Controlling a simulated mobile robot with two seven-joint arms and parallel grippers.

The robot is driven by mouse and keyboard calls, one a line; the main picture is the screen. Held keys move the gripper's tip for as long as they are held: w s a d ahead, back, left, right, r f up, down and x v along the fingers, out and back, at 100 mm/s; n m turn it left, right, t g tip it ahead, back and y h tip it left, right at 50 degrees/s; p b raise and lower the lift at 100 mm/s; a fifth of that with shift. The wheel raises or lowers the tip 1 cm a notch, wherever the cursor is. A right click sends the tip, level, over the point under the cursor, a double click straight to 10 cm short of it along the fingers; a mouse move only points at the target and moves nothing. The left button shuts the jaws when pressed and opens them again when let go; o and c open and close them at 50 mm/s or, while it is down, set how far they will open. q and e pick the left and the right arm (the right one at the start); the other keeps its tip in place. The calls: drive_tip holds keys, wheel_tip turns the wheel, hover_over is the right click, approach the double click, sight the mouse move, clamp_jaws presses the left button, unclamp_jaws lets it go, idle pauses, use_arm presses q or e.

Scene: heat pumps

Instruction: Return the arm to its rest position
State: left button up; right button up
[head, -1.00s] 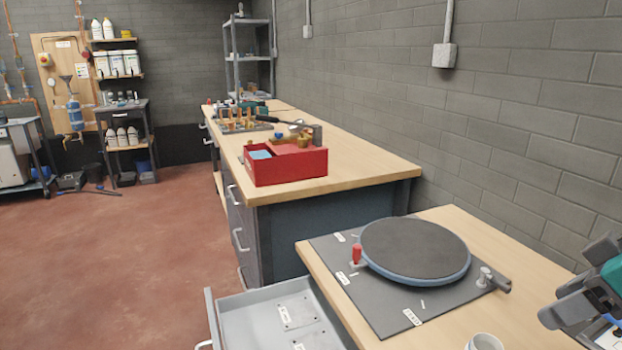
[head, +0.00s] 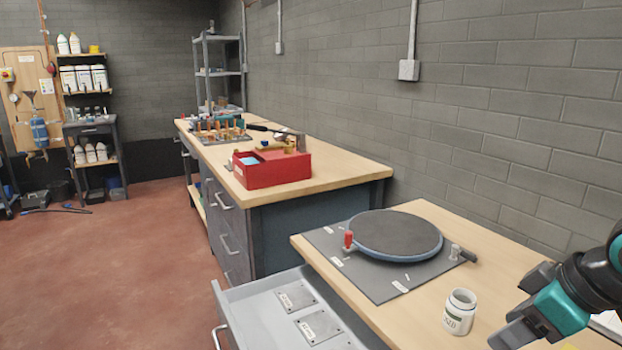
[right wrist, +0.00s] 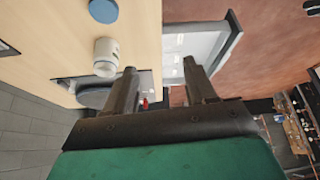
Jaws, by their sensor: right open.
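My right gripper (head: 518,318) is at the lower right of the head view, above the near wooden bench and to the right of a white labelled jar (head: 459,312). In the right wrist view its two dark fingers (right wrist: 160,68) are spread apart with nothing between them. The jar (right wrist: 106,57) shows there to the left of the fingers, standing on the bench and apart from them. My left arm and gripper are not in view.
A round grey turntable (head: 396,233) on a dark mat (head: 330,242) takes up the near bench. An open grey drawer (head: 262,291) juts out at the front. A red box (head: 272,166) sits on the farther bench. Red floor is clear at left.

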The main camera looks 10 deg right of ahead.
drive_tip(key=s+a+f+m+g+h, duration=0.1)
drive_tip(key=s+a+f, duration=0.35)
drive_tip(key=f, duration=0.45)
drive_tip(key=s+a+f+m, duration=0.1)
drive_tip(key=s+a+f, duration=0.3)
drive_tip(key=f, duration=0.5)
drive_tip(key=s+a+f+m, duration=0.1)
drive_tip(key=s+a, duration=0.1)
drive_tip(key=a, duration=0.6)
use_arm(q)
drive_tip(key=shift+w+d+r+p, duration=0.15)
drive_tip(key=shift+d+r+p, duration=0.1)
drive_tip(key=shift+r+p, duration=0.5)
use_arm(e)
drive_tip(key=w+a+f+t, duration=0.2)
drive_tip(key=w+f+t, duration=0.5)
drive_tip(key=f, duration=0.1)
drive_tip(key=shift+w+n+y, duration=0.15)
drive_tip(key=shift+n+y, duration=0.15)
drive_tip(key=shift+y, duration=0.1)
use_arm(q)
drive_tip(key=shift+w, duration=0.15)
use_arm(e)
drive_tip(key=shift+r, duration=0.1)
